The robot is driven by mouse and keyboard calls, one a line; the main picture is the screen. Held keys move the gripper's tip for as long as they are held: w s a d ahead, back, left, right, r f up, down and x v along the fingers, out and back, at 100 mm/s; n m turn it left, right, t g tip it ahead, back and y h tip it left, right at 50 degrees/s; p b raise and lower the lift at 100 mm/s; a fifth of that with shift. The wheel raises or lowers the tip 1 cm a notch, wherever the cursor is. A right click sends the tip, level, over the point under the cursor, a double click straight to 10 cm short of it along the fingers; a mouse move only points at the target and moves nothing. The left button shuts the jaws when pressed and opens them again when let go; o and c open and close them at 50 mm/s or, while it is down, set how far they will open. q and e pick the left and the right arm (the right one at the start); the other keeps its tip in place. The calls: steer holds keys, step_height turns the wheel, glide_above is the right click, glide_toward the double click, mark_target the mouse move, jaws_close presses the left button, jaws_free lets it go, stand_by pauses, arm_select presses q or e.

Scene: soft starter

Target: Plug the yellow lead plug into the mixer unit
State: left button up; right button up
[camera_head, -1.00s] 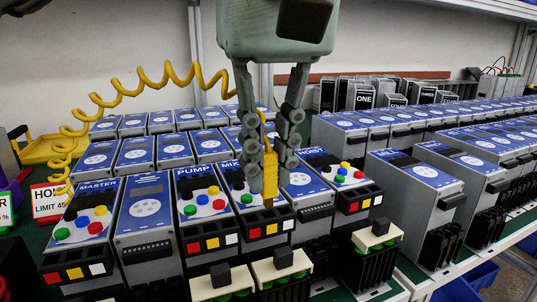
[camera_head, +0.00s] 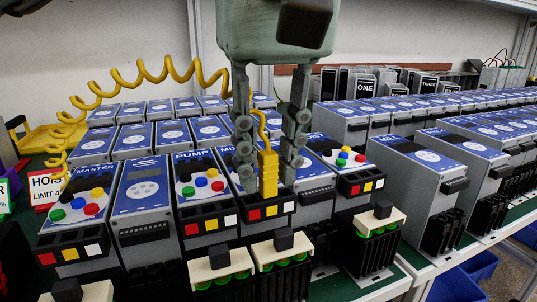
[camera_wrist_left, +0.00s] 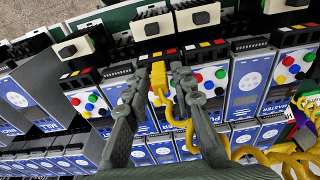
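The yellow lead plug (camera_head: 267,174) stands upright at the front of the mixer unit (camera_head: 270,210), its lower end at the black ledge above the red, yellow and white squares. Whether it is fully seated I cannot tell. Its yellow cord rises from its top. My left gripper (camera_head: 267,165) is open around the plug, one finger on each side with gaps. The wrist view also shows the plug (camera_wrist_left: 158,78) between the spread fingers of the left gripper (camera_wrist_left: 158,80). The fingers hide much of the mixer unit's label and buttons. My right gripper is not in view.
The pump unit (camera_head: 200,185) stands close on the left, with the master unit (camera_head: 85,205) further left. A blue-topped unit (camera_head: 312,190) stands close on the right. Cream-topped blocks (camera_head: 220,262) stand in front. The coiled yellow cord (camera_head: 130,85) hangs at upper left.

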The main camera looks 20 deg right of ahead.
arm_select(q)
steer(key=shift+o, duration=0.8)
step_height(320, 180, up, 12)
steer(key=s, duration=0.1)
steer(key=shift+s, duration=0.2)
steer(key=shift+f, duration=0.1)
